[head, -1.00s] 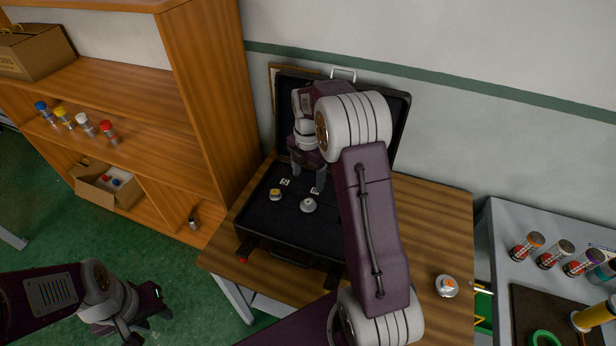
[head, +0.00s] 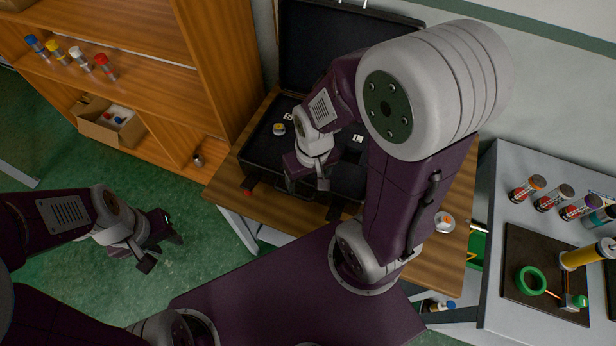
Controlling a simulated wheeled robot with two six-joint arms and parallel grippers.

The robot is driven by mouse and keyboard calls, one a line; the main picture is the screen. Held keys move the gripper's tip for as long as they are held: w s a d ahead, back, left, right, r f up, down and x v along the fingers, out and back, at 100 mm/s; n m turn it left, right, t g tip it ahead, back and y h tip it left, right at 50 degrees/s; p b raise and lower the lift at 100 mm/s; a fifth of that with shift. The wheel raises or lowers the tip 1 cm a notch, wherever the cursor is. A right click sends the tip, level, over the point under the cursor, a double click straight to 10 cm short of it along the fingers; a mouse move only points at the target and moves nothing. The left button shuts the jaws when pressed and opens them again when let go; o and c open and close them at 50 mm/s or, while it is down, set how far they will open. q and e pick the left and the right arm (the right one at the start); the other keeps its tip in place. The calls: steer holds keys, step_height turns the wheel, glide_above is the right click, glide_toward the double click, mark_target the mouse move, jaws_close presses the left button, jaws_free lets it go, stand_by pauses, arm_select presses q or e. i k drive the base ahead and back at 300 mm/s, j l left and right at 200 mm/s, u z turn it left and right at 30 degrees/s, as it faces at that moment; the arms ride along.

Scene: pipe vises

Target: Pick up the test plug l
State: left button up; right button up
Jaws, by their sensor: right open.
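An open black case (head: 262,163) stands on the wooden table. A small round plug with a yellowish top (head: 279,129) sits in its left part, beside a white label. Another round white plug with an orange top (head: 444,222) stands on the table to the right of the case. I cannot tell which is the test plug l. My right gripper (head: 307,186) is open over the case's front part, fingers pointing down, apart from the yellowish plug. The gripper and arm hide much of the case's floor. My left gripper (head: 163,252) is open and empty over the floor at left.
A wooden shelf unit (head: 215,70) with several capped bottles stands left of the table. A grey bench (head: 500,270) on the right holds several jars, a dark mat and a green ring (head: 531,280). The case's raised lid (head: 325,45) stands at the back.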

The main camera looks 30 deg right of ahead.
mark_target(445, 222)
steer(key=z, duration=2.8)
steer(key=l, duration=0.75)
